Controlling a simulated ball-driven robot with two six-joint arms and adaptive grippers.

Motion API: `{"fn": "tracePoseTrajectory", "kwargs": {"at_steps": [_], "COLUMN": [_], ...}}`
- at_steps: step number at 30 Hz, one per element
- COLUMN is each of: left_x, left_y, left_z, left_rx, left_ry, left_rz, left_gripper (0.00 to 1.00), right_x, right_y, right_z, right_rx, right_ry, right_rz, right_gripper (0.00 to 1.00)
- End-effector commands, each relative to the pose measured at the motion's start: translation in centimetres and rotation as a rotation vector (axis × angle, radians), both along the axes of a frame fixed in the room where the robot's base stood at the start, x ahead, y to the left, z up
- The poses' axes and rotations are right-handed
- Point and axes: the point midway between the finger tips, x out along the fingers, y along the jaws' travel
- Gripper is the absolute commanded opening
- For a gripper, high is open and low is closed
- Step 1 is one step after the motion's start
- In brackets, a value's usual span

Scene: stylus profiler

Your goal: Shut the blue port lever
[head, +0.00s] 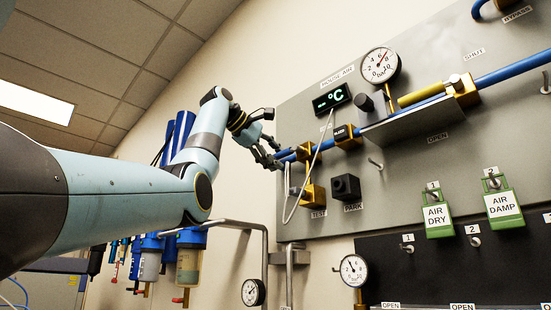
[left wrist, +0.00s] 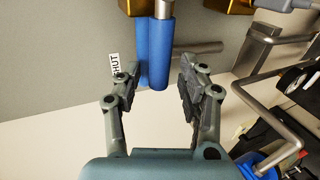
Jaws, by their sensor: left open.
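In the left wrist view, two blue cylinders run side by side from the top down between my fingers. One of them (left wrist: 158,45) looks like the blue port lever, but I cannot tell for sure which is lever and which is pipe. A partly covered label (left wrist: 115,64) reading "HUT" lies left of them. My left gripper (left wrist: 159,75) is open, with one finger on each side of the blue ends; contact cannot be told. In the head view my left gripper (head: 273,160) is at the panel's left edge, by the blue parts (head: 287,155), which it partly hides.
A brass block (head: 312,195) marked TEST and a black PARK block (head: 345,187) sit below right of the gripper, with a pale looped hose (head: 292,212). A yellow lever (head: 420,94), gauge (head: 380,65) and display (head: 332,98) are further right. Metal tubing (left wrist: 262,45) is right in the wrist view.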

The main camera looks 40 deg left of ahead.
Motion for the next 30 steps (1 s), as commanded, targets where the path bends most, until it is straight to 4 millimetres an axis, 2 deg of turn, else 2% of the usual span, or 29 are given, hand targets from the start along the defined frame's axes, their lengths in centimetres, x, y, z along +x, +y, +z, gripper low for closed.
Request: {"fn": "tracePoseTrajectory", "kwargs": {"at_steps": [9, 15, 21, 30], "left_x": [-6.1, -9.2, -10.3, -10.3], "left_y": [0.6, 0.8, 0.9, 0.9], "left_z": [2.7, 3.9, 4.3, 4.3], "left_rx": [0.002, 0.001, 0.001, 0.001], "left_ry": [-0.005, -0.003, -0.001, -0.001], "left_rz": [0.003, 0.003, 0.003, 0.003], "left_gripper": [0.41, 0.41, 0.41, 0.41], "right_x": [0.0, 0.0, 0.0, 0.0], "right_y": [0.2, 0.2, 0.3, 0.3], "right_z": [0.0, 0.0, 0.0, 0.0], "right_rx": [0.002, 0.003, 0.003, 0.003], "right_ry": [0.000, 0.000, 0.000, 0.000], "right_rz": [-0.001, -0.001, -0.001, -0.001], "right_gripper": [0.41, 0.41, 0.41, 0.41]}}
